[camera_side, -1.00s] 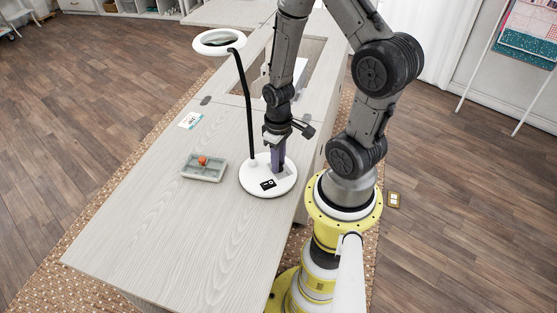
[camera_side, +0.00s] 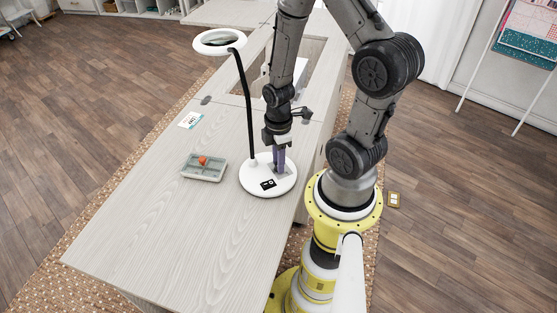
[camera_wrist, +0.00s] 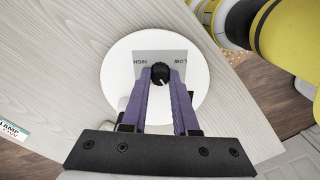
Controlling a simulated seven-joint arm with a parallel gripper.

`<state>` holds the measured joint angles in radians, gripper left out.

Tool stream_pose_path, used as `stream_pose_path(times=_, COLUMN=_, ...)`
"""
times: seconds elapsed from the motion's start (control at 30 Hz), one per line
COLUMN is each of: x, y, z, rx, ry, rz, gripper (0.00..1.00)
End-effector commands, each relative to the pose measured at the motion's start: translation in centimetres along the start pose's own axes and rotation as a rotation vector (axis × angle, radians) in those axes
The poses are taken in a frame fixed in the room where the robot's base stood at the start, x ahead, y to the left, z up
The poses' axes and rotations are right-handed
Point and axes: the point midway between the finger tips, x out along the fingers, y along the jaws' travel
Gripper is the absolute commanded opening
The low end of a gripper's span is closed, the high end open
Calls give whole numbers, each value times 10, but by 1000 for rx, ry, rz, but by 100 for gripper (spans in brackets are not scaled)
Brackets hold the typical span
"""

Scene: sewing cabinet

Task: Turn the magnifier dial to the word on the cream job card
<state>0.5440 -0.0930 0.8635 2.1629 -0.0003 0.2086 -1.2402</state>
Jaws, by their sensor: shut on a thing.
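The magnifier has a round white base (camera_side: 254,187), a black stem and a ring head (camera_side: 219,42). In the wrist view its black dial (camera_wrist: 160,72) sits on a grey plate (camera_wrist: 147,56), with HIGH at left and LOW at right, upside down in the picture. A white mark on the dial points toward the lower right of the picture, between the fingers. My gripper (camera_side: 279,172) has its purple fingers shut on the dial.
A grey tray (camera_side: 204,179) with an orange-red item (camera_side: 202,160) stands left of the base. The front tabletop is clear. A cabinet opening lies behind my arm.

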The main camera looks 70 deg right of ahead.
Motion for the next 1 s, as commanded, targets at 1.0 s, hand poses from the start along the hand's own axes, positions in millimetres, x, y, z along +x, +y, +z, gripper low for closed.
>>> stream_pose_path(times=1.0, x=-1, y=0, z=0, rx=-938, ry=0, rz=3, gripper=0)
